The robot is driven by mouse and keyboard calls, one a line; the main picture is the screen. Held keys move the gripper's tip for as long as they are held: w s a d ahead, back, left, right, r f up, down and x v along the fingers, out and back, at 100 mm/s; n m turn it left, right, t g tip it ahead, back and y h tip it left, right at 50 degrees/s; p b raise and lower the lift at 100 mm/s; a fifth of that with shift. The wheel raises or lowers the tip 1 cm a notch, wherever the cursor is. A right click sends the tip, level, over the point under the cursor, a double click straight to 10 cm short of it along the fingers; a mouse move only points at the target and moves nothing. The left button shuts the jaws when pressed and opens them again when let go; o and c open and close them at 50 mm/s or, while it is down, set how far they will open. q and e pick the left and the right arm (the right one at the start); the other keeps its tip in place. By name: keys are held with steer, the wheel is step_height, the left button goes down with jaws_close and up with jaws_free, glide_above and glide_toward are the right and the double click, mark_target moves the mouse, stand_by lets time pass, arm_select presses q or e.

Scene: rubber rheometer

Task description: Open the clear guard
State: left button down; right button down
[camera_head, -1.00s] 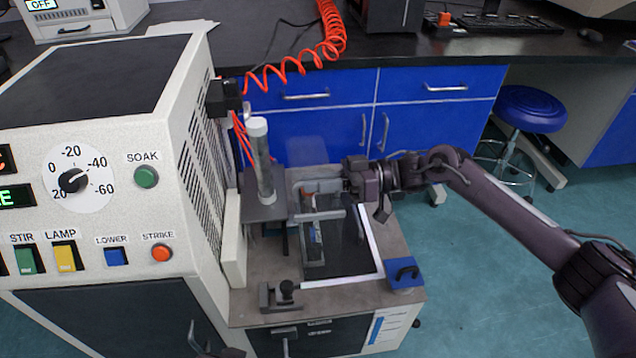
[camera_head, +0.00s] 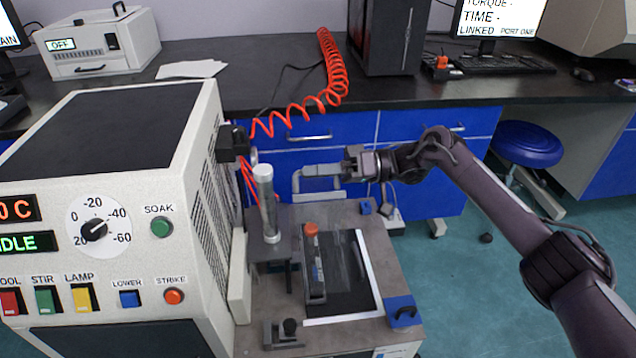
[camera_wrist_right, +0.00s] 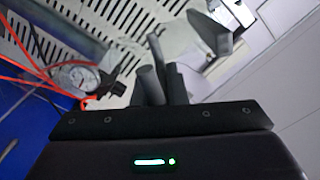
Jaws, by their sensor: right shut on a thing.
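The clear guard is see-through and hard to make out; its faint panel (camera_head: 350,255) shows over the black plate on the machine's side table. A pale grey bar handle (camera_head: 298,184) stands up behind the plate, above the table's back edge. My right gripper (camera_head: 322,171) is shut on this handle, its arm reaching in from the right. In the right wrist view the gripper's fingers (camera_wrist_right: 163,88) point away at a grey bar, seen dark and unclear. The guard's exact tilt cannot be told. My left gripper is not in view.
The white control cabinet (camera_head: 190,120) with a vented side stands close at left. A grey cylinder (camera_head: 268,205) stands upright beside the guard, and red hoses run behind it. An orange-capped tool (camera_head: 312,262) lies on the plate.

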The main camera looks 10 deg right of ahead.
steer(key=shift+w+r, duration=0.25)
